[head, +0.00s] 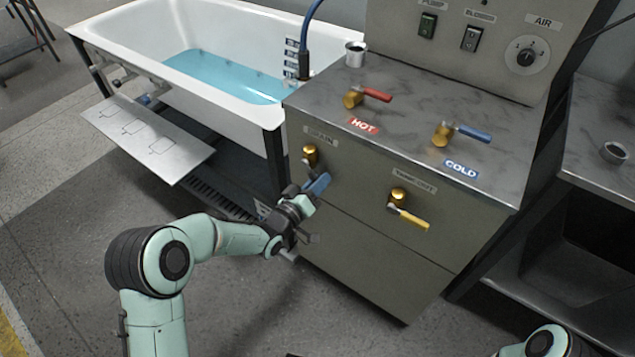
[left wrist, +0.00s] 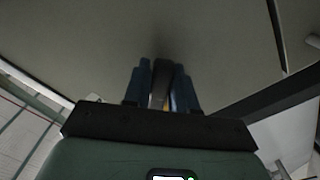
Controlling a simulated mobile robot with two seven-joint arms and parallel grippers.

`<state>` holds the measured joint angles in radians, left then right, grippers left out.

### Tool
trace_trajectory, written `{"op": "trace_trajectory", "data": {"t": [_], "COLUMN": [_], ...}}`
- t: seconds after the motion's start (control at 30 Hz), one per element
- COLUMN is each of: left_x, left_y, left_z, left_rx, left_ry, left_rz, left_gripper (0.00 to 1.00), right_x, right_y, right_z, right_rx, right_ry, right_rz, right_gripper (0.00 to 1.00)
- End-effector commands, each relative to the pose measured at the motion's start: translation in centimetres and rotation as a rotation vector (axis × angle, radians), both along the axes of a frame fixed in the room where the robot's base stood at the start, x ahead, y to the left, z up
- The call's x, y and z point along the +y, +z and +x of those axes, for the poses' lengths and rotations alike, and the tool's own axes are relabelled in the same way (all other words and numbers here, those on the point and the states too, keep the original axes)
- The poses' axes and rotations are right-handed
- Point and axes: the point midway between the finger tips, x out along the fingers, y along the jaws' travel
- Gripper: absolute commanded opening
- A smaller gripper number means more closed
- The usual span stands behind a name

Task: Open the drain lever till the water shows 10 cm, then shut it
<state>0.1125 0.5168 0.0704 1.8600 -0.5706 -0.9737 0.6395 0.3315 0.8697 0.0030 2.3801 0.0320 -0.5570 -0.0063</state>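The brass drain valve (head: 310,155) sits on the front panel under a DRAIN label (head: 320,138). Its lever hangs down and is mostly hidden by my left gripper (head: 318,185) in the head view. In the left wrist view, the blue fingers of the left gripper (left wrist: 161,88) stand close on both sides of a narrow grey-brown lever (left wrist: 158,85) and appear shut on it. The white tub (head: 150,25) holds blue water (head: 225,75). A level scale (head: 291,58) stands at the tub's right end; its figures are too small to read. My right gripper is out of view.
A yellow lever (head: 412,218) sits on the panel to the right. Red HOT (head: 375,94) and blue COLD (head: 473,132) levers are on the grey counter top (head: 420,105). A metal cup (head: 355,54) stands there. A grey plate (head: 150,140) sits along the tub's front.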

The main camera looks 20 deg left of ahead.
Motion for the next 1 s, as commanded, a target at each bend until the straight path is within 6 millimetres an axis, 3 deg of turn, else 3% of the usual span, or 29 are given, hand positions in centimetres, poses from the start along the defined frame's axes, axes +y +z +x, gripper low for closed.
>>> {"op": "trace_trajectory", "data": {"t": [0.47,1.0], "left_x": [-0.5,-1.9], "left_y": [0.5,3.2], "left_z": [-0.2,-0.8], "left_rx": [0.043,0.202], "left_ry": [0.0,0.001], "left_rz": [-0.114,-0.552], "left_gripper": [0.0,0.0], "right_x": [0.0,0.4], "right_y": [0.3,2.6], "right_z": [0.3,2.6], "right_rx": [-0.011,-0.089], "right_ry": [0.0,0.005], "right_rz": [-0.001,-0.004], "right_gripper": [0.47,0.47]}}
